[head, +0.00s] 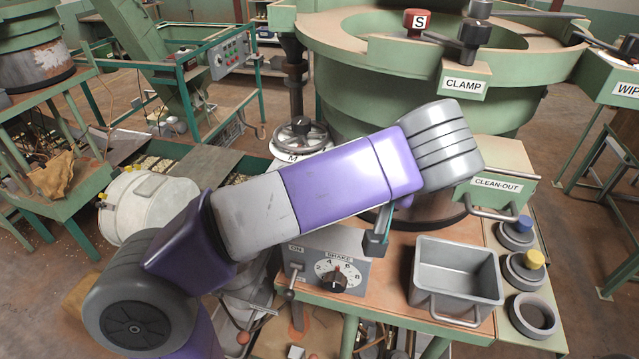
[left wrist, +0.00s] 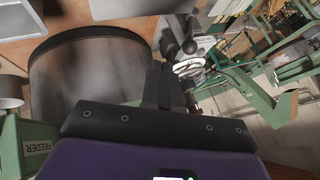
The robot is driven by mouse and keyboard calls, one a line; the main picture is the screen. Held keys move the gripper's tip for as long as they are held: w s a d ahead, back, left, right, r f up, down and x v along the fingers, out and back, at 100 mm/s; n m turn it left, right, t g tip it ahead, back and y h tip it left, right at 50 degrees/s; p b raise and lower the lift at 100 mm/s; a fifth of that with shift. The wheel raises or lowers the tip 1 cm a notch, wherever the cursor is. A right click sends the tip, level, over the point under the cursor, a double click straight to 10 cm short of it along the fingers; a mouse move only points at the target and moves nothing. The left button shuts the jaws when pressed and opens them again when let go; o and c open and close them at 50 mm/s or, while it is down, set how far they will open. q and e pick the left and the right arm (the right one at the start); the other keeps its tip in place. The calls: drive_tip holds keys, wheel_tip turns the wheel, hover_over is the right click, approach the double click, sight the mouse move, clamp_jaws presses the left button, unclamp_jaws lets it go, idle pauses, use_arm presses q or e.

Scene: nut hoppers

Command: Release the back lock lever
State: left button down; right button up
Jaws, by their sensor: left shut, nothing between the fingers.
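No lever marked as the back lock lever can be picked out for certain. In the head view a black-knobbed clamp handle (head: 475,36) stands on the green hopper's rim above the CLAMP label. My left arm crosses the picture in front of the hopper and hides part of its lower side; its gripper is mostly hidden behind the arm. In the left wrist view my left gripper (left wrist: 164,82) is shut and empty, beside the dark round drum (left wrist: 85,65). A black-knobbed part (left wrist: 189,46) and a handwheel (left wrist: 188,68) show beyond its fingers. My right gripper is not in view.
The handwheel marked M (head: 300,135) stands behind my arm. A grey bin (head: 456,250) and several round cups (head: 532,315) are on the bench at right. A SHAKE dial box (head: 325,270) is below the arm.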

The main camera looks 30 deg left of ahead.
use_arm(q)
drive_tip(key=w+a+f, duration=0.4)
drive_tip(key=a+f, duration=0.3)
drive_tip(key=a, duration=0.2)
idle(0.4)
drive_tip(key=shift+a, duration=0.15)
